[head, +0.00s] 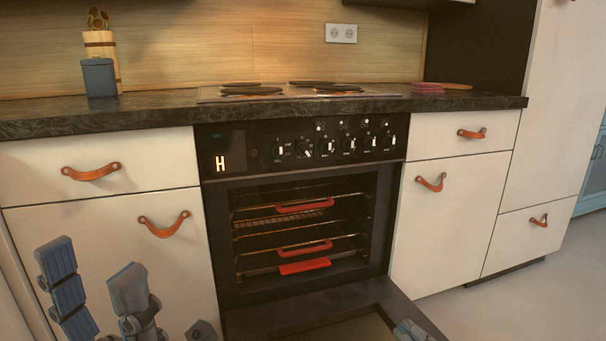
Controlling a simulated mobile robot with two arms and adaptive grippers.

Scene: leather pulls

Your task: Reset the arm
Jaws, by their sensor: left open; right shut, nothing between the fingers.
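My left gripper (91,266) is at the lower left, its two blue-grey fingers spread apart and pointing up, with nothing between them. It stands in front of the lower left cabinet door. Only a small grey-blue part of my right gripper (411,330) shows at the bottom edge, in front of the lowered oven door (325,305). It is shut, and no object shows in it. The rest of both arms is mostly out of the picture.
The oven (300,235) is open, with racks and red grips inside; its lowered door juts forward. Cabinets with leather pulls (164,225) flank it. The counter (150,112) holds a utensil holder (102,45), a dark container (99,78) and hob plates. Floor at right (545,290) is clear.

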